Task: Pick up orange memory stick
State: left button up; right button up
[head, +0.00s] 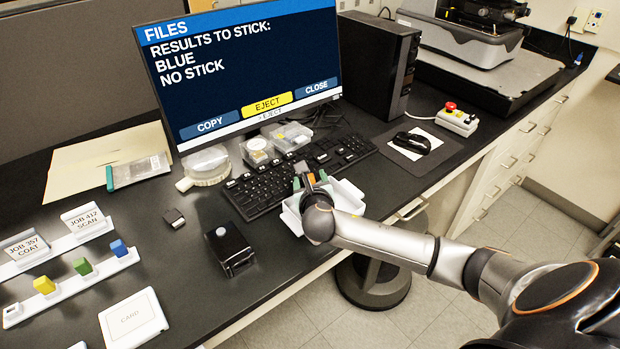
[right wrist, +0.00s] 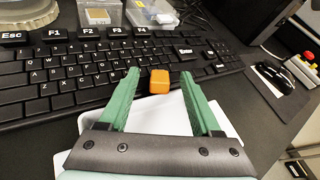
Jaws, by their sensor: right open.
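The orange memory stick (right wrist: 159,81) shows in the right wrist view as a small rounded orange block between the tips of my open green fingers, with a gap on each side. It stands near the front edge of the keyboard, by a white tray (right wrist: 170,108). What supports it is unclear. In the head view a bit of the orange stick (head: 311,179) shows between the fingers of my right gripper (head: 310,179), over the white tray (head: 348,197). My right gripper is open and empty. My left gripper is not in view.
The black keyboard (head: 262,184) lies close beyond the right gripper. A monitor (head: 240,75) stands behind it. Yellow, green and blue (head: 119,248) sticks sit on a white rack at left. A black box (head: 230,247) stands front centre. A mouse (head: 412,143) is at right.

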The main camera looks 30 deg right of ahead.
grip_shut()
dwell(0.5)
